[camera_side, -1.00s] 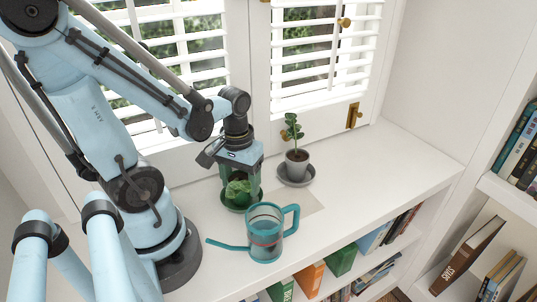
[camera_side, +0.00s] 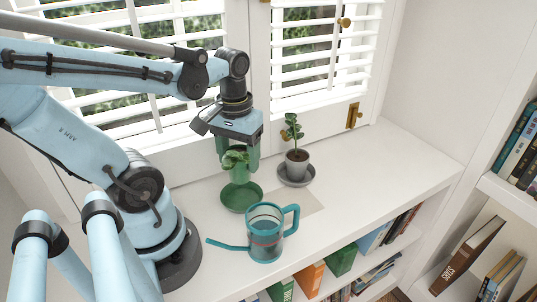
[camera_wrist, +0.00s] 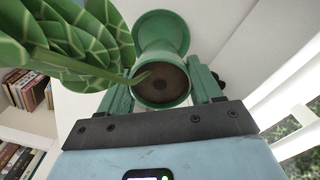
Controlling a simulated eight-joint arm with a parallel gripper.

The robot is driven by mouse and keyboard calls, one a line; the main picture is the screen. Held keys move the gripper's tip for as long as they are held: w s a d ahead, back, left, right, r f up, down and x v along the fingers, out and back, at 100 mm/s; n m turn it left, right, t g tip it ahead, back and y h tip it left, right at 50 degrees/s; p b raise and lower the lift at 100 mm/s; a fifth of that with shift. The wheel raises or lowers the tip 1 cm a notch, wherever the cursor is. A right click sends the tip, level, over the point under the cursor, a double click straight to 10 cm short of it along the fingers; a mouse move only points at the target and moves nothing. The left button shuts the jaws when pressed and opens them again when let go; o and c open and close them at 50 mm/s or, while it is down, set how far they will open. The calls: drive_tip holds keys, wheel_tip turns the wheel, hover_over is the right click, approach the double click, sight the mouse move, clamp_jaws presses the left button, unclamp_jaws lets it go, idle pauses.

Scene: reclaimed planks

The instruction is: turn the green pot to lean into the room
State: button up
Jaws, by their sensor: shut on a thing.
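The green pot (camera_side: 238,176) hangs in my gripper (camera_side: 238,158), a little above its green saucer (camera_side: 241,199). My gripper is shut on the pot, with one finger on each side. In the wrist view my gripper (camera_wrist: 162,88) holds the pot (camera_wrist: 163,99), with dark soil inside; the saucer (camera_wrist: 160,32) shows beyond it. The plant's broad patterned leaves (camera_wrist: 75,45) reach left in that view, towards the bookshelf side and away from the window shutters at right. In the side view the leaves (camera_side: 233,159) partly hide behind the fingers.
A teal watering can (camera_side: 265,240) stands just in front of the saucer, its spout to the left. A grey pot (camera_side: 297,162) with a small plant stands on a saucer to the right. White shutters (camera_side: 315,65) are behind. The sill's right side is clear.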

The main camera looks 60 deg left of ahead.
sight(240, 178)
drive_tip(key=shift+r, duration=3)
drive_tip(key=shift+f, duration=0.1)
wheel_tip(240, 178, down, 8)
drive_tip(key=n, duration=0.2)
drive_tip(key=shift+w+f+n, duration=0.15)
drive_tip(key=shift+n, duration=0.25)
drive_tip(key=shift+f, duration=1.95)
drive_tip(key=o, duration=1.5)
drive_tip(key=shift+c, duration=0.2)
